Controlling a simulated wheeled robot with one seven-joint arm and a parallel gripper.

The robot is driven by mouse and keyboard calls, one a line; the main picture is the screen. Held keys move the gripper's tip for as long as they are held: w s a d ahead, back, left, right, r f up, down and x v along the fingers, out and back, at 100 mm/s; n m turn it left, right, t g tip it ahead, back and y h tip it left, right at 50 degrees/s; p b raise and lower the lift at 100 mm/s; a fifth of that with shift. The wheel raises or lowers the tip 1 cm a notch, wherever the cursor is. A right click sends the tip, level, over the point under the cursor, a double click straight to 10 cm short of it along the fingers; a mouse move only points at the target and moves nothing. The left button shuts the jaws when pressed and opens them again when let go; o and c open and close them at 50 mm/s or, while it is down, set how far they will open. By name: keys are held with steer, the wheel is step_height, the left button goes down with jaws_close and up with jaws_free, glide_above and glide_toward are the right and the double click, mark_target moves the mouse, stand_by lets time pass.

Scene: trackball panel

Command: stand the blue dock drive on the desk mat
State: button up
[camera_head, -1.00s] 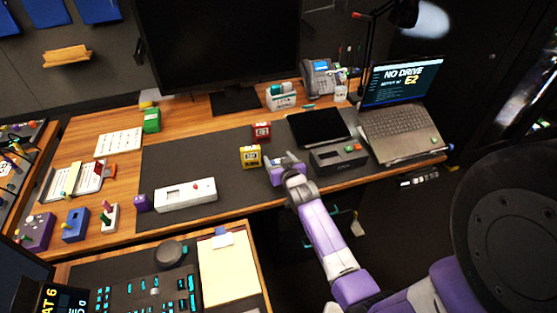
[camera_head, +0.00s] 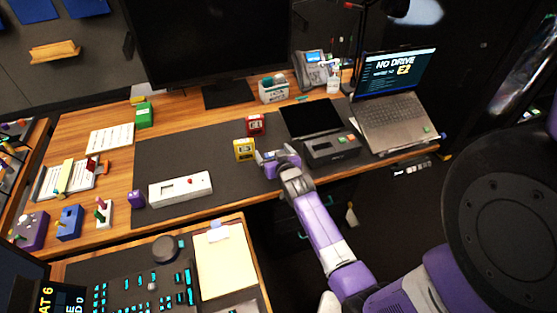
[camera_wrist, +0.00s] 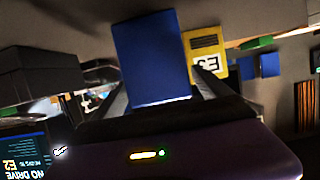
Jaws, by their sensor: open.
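The blue dock drive (camera_wrist: 150,60) shows large in the wrist view as a plain blue block. It lies between the two finger edges, with its far end against the grey mat surface; the wrist view is turned over. My gripper (camera_head: 265,159) is open around or just behind it, low over the dark desk mat (camera_head: 220,160). In the head view the gripper hides most or all of the drive. The yellow E3 block (camera_head: 244,149) stands just left of my gripper and also shows beside the drive in the wrist view (camera_wrist: 206,52).
A red block (camera_head: 255,124) stands behind the yellow one. A black dock box (camera_head: 332,149) and the laptop (camera_head: 395,115) are to the right.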

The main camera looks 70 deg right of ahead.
steer(key=v, duration=1.1)
steer(key=s+a+r+n+t+y, duration=0.1)
steer(key=s+a+n+t+y, duration=0.1)
steer(key=a, duration=0.9)
steer(key=s+a+r+n+t+y, duration=0.1)
steer(key=s+a+n+y, duration=0.1)
steer(key=a, duration=0.8)
steer(key=s+a+r+n+t+y, duration=0.2)
steer(key=s+a+r+n+y, duration=0.4)
steer(key=s+a+r, duration=0.5)
steer(key=s+a, duration=0.1)
steer(key=a, duration=0.2)
steer(key=shift+r+t+y, duration=0.3)
steer(key=shift+r, duration=0.05)
steer(key=shift+s+a, duration=0.1)
